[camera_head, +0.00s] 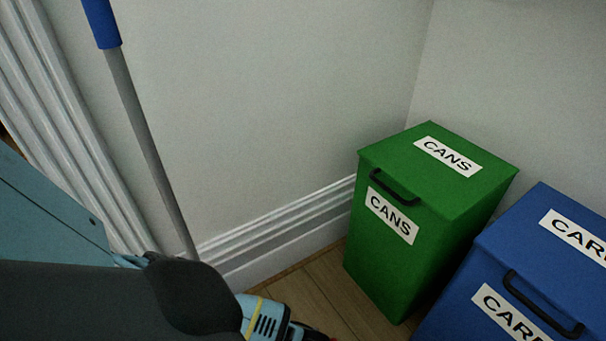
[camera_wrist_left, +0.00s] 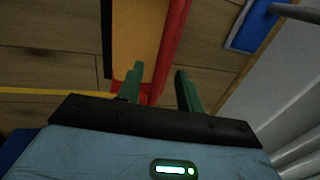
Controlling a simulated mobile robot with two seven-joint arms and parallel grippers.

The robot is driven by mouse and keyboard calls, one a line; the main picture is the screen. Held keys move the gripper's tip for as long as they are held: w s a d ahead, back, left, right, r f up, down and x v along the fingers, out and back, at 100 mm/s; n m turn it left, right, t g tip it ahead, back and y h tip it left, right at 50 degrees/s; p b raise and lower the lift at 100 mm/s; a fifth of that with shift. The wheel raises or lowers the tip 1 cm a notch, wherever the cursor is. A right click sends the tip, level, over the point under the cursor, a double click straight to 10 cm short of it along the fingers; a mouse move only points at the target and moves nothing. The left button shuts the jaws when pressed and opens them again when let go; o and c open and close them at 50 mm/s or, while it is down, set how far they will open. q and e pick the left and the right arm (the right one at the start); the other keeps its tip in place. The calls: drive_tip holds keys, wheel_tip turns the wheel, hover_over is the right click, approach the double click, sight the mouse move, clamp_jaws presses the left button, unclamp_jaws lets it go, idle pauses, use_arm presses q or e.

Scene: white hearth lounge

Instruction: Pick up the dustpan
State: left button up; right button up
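In the left wrist view my left gripper (camera_wrist_left: 160,69) has its two green fingers apart. A red-edged object with an orange-yellow face (camera_wrist_left: 140,32) lies ahead on the floor side; its narrow red part runs down into the space between the fingers. It may be the dustpan, but its full shape is cut off. I cannot tell whether the fingers touch it. A blue piece (camera_wrist_left: 248,26) beside a grey pole shows at the upper right. In the head view my left wrist (camera_head: 264,315) is low, with its fingers mostly below the frame. My right gripper is not in view.
A grey pole with a blue grip (camera_head: 103,22) leans by the wall at left. A green CANS bin (camera_head: 378,258) and a blue bin (camera_head: 465,310) stand closed at right. Wood floor (camera_head: 310,292) shows between my wrist and the green bin; white baseboard (camera_head: 285,237) borders it.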

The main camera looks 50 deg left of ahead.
use_arm(q)
drive_tip(key=f+b, duration=0.2)
drive_tip(key=f, duration=0.1)
drive_tip(key=shift+s+a+f, duration=0.1)
drive_tip(key=shift+a+f, duration=0.1)
drive_tip(key=shift+a, duration=0.2)
drive_tip(key=shift+r, duration=0.1)
clamp_jaws()
